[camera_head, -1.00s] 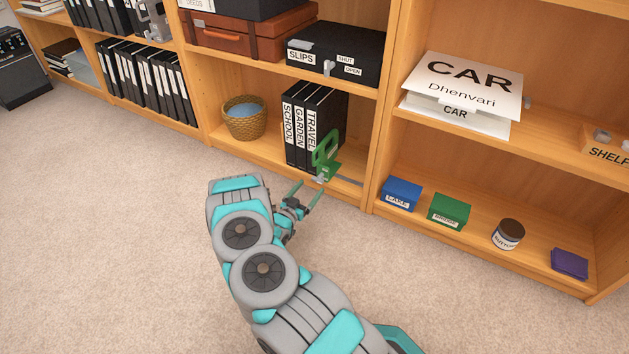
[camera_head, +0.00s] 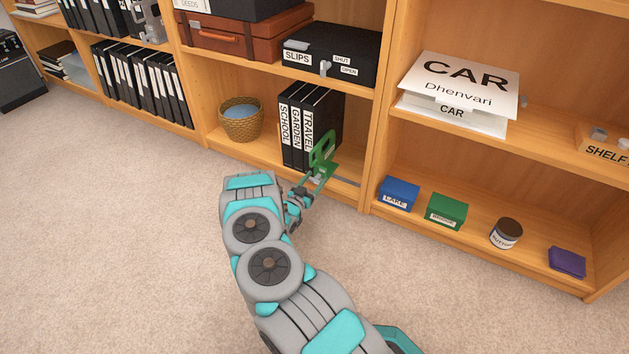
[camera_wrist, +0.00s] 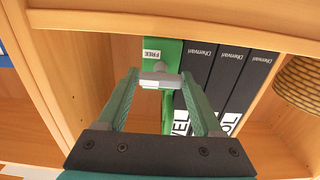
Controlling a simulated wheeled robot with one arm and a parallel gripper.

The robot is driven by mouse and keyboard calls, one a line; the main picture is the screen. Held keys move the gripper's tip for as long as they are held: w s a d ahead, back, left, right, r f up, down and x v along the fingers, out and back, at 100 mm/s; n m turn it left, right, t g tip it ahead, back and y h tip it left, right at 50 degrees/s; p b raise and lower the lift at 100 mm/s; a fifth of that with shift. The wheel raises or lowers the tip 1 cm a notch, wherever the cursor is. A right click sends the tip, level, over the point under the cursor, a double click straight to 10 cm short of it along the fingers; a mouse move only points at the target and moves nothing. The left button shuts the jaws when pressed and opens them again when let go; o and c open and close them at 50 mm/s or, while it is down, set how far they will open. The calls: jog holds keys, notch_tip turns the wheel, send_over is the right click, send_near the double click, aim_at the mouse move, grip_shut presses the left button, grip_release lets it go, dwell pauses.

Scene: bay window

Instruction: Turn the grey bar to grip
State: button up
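A green bookend (camera_head: 322,150) stands on the lower shelf at the right end of the black binders. In the wrist view, the bookend (camera_wrist: 171,52) carries a white label reading FREE. The grey bar (camera_wrist: 160,78) lies crosswise in front of the green part, below that label. My gripper (camera_wrist: 160,74) is open, with one fingertip near each end of the bar. I cannot tell whether either finger touches it. In the head view my gripper (camera_head: 312,178) reaches in low at the shelf front, and the bar is hard to make out there.
Black binders (camera_head: 305,125) labelled School, Garden and Travel stand left of the bookend. A wicker basket (camera_head: 240,121) is further left. An upright divider (camera_head: 372,150) is close on the right. The shelf board above roofs the space. The carpet in front is clear.

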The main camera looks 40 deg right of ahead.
jog(key=c, duration=1)
jog(key=shift+o, duration=0.2)
jog(key=shift+n, duration=0.4)
jog(key=n+p, duration=0.2)
jog(key=n, duration=0.2)
jog(key=shift+w+a, duration=0.1)
jog(key=n, duration=0.4)
jog(key=shift+w+n+p, duration=0.15)
jog(key=shift+n+p, duration=0.15)
jog(key=shift+p, duration=0.1)
jog(key=n, duration=0.4)
jog(key=shift+f, duration=0.2)
jog(key=n, duration=0.4)
jog(key=shift+f+p, duration=0.15)
jog(key=shift+p, duration=0.15)
jog(key=shift+n, duration=0.5)
